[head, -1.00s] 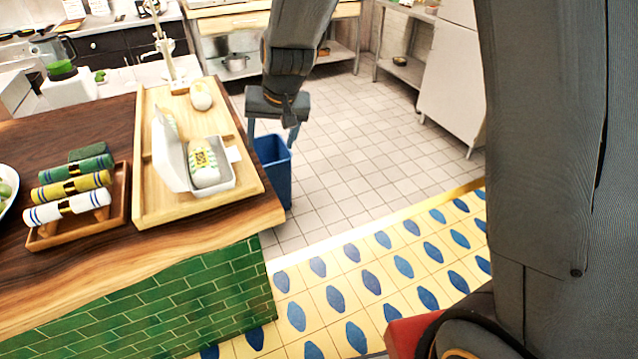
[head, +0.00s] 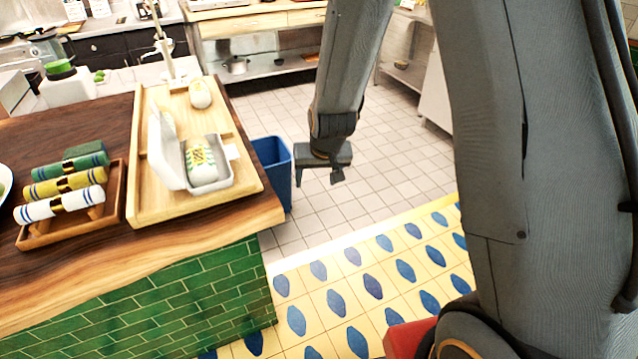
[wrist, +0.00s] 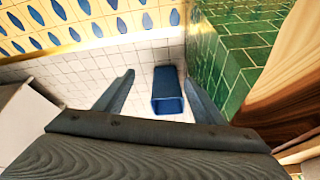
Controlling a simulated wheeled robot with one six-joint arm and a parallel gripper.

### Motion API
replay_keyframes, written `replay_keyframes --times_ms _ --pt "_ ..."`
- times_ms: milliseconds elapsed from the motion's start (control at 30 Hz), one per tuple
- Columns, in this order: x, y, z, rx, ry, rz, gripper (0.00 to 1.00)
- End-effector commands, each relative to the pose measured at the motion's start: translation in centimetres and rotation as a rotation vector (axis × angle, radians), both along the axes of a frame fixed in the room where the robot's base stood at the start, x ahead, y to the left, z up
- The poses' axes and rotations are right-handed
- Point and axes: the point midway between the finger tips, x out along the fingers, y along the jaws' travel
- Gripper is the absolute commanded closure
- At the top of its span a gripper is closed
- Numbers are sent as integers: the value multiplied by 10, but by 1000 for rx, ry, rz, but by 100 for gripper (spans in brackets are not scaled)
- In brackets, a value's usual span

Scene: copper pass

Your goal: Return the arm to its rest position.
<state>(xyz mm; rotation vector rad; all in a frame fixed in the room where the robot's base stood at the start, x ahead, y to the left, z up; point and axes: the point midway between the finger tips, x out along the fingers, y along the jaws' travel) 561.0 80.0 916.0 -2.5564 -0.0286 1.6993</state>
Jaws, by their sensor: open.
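My gripper (head: 318,176) hangs over the tiled floor to the right of the counter in the head view, apart from everything. In the wrist view my gripper (wrist: 158,98) has its two fingers spread wide with nothing held between them. A blue bin (wrist: 168,92) stands on the floor below and shows between the fingers there. In the head view the blue bin (head: 274,165) stands against the counter's end, left of my gripper.
The wooden counter (head: 60,255) fills the left. It bears a wooden tray (head: 150,205) with an open white box (head: 208,182) holding a shoe-like item, and a rack (head: 50,235) of rolled cloths. Steel shelving stands behind. The tiled floor (head: 385,150) right of the bin is clear.

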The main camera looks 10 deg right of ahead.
Motion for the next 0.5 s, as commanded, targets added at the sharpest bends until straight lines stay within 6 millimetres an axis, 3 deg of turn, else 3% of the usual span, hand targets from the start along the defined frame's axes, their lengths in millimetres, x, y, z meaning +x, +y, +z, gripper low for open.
replay_keyframes --times_ms 367,500 --pt "-3 -9 -12 -10 -1 2 37" --pt "-16 -17 1 -14 18 4 37"
